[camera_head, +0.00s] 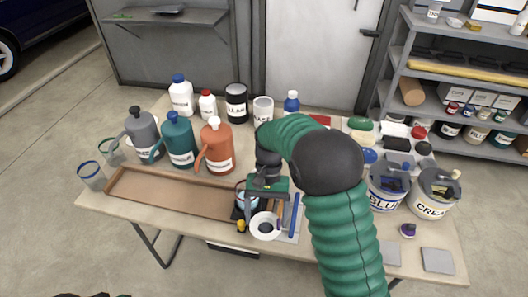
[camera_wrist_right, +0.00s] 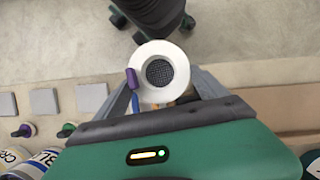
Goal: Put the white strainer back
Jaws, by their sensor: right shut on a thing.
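The white strainer (camera_head: 265,227) is a white ring or funnel with dark mesh in its middle. In the head view it is near the table's front edge, just below my right gripper (camera_head: 267,207). In the right wrist view the strainer (camera_wrist_right: 160,72) faces the camera between the two grey fingers, which are shut on it. Its underside is hidden, so I cannot tell whether it touches anything below. My left gripper is not in view.
A brown tray (camera_head: 170,191) lies left of the gripper. Several jugs, including an orange one (camera_head: 217,148), stand behind it. A BLUE bucket (camera_head: 387,190) and a CREAM bucket (camera_head: 432,195) stand right. A blue bar (camera_head: 294,213) and purple object (camera_wrist_right: 132,79) are close by.

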